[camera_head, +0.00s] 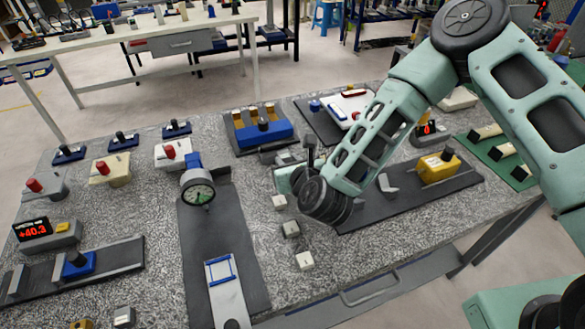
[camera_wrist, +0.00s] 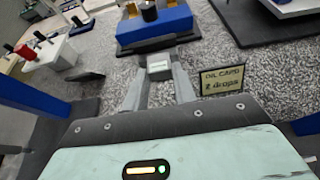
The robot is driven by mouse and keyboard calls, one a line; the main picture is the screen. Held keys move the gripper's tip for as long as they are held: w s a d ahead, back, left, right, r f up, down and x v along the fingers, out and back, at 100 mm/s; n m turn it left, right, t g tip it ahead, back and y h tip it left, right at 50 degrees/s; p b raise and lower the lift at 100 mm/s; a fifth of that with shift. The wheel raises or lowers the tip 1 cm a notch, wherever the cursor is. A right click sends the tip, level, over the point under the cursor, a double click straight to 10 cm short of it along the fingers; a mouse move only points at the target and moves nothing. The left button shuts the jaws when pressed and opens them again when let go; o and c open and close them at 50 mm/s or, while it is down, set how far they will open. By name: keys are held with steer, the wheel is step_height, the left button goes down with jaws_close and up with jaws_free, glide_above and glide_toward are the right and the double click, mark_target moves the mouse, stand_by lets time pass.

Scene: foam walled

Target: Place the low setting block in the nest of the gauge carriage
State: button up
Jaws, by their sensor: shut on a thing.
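My gripper (camera_wrist: 158,72) is shut on a small pale block (camera_wrist: 158,66) with a tiny label I cannot read. I cannot tell its height from this view. In the head view my gripper (camera_head: 287,158) is partly hidden by my wrist and sits before a blue block with a black knob (camera_head: 262,132). The gauge carriage (camera_head: 228,303) is a light plate on a dark track at the lower middle. Its blue-edged nest (camera_head: 220,269) looks empty. The dial gauge (camera_head: 198,190) stands farther back on that track.
Small pale blocks (camera_head: 305,261) stand in a row between the track and my wrist. An oil card (camera_wrist: 222,80) stands right of my fingers. A yellow block (camera_head: 438,167) sits on a dark track at right. A red readout (camera_head: 37,229) is at left.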

steer(key=shift+f+p, duration=0.4)
steer(key=shift+f, duration=2.3)
steer(key=shift+f, duration=0.2)
steer(key=o, duration=1.1)
steer(key=shift+c, duration=0.2)
steer(key=shift+r, duration=0.2)
